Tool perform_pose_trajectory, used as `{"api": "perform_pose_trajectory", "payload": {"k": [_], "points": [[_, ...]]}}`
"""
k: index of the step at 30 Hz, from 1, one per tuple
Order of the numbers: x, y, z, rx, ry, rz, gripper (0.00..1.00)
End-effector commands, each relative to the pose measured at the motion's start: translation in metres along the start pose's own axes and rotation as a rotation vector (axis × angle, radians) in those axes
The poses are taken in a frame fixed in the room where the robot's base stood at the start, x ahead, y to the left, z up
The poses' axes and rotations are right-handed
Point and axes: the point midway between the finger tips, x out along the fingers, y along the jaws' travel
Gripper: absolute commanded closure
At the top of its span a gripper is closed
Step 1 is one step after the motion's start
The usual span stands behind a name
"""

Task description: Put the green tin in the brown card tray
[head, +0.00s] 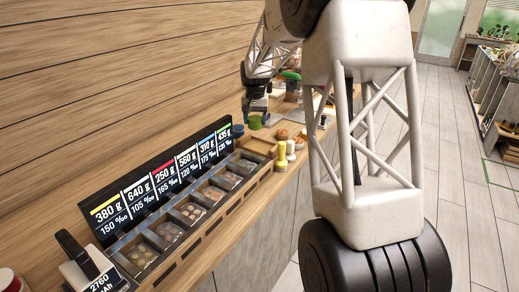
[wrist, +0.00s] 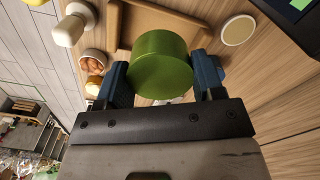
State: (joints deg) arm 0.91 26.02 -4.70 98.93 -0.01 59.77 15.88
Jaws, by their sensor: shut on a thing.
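The green tin (wrist: 160,65) is between the two blue fingers of my gripper (wrist: 162,82) in the wrist view, and the gripper is shut on it. In the head view the green tin (head: 255,122) shows small, below my dark gripper (head: 257,104), at the far part of the counter. The brown card tray (wrist: 115,32) lies just beyond the tin in the wrist view, and the tin hides part of it. In the head view the tray (head: 262,147) is on the counter, nearer the camera than the tin. The tin's height above the counter is hard to tell.
A round pale-topped container (wrist: 238,30) stands right of the tray in the wrist view. A white and yellow container (wrist: 76,24) and a bowl (wrist: 92,63) are on the left. A sloped label board (head: 160,180) and sample bins (head: 190,212) line the near counter.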

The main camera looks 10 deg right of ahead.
Motion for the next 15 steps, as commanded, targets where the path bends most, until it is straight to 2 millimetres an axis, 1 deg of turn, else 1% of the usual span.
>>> {"api": "perform_pose_trajectory", "payload": {"k": [9, 15], "points": [[0.014, 0.009, -0.033, 0.321, 0.000, 0.000, 0.63], [0.021, 0.012, -0.044, 0.450, 0.000, 0.000, 0.63]]}}
